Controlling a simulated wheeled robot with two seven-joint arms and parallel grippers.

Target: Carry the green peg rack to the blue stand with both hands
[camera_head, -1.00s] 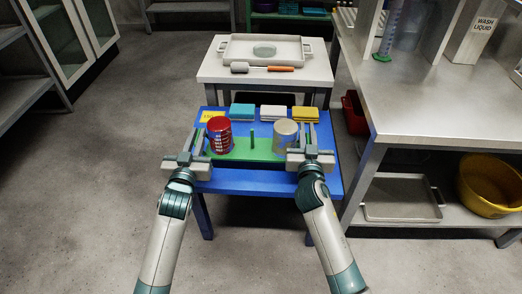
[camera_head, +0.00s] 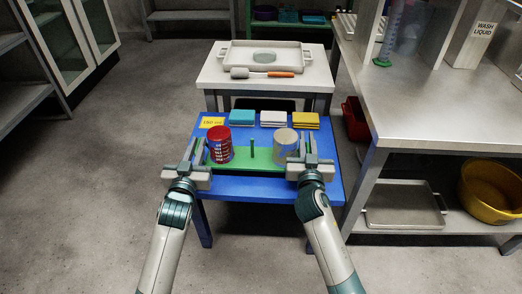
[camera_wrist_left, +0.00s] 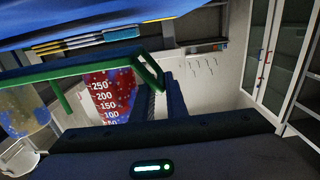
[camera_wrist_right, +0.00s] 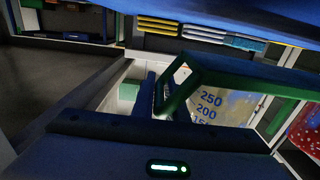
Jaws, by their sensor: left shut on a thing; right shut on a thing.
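The green peg rack (camera_head: 252,166) is over the blue stand (camera_head: 262,188), level; I cannot tell whether it touches the top. A red graduated beaker (camera_head: 219,146) is at its left end and a pale clear one (camera_head: 285,144) at its right. A bare green peg (camera_head: 252,147) stands between them. My left gripper (camera_head: 193,152) is shut on the rack's left end, whose green handle also shows in the left wrist view (camera_wrist_left: 150,65). My right gripper (camera_head: 309,150) is shut on the right end; its handle shows in the right wrist view (camera_wrist_right: 180,92).
A white table (camera_head: 215,73) with a tray (camera_head: 301,57) stands behind. A steel bench (camera_head: 430,115) is close on the right.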

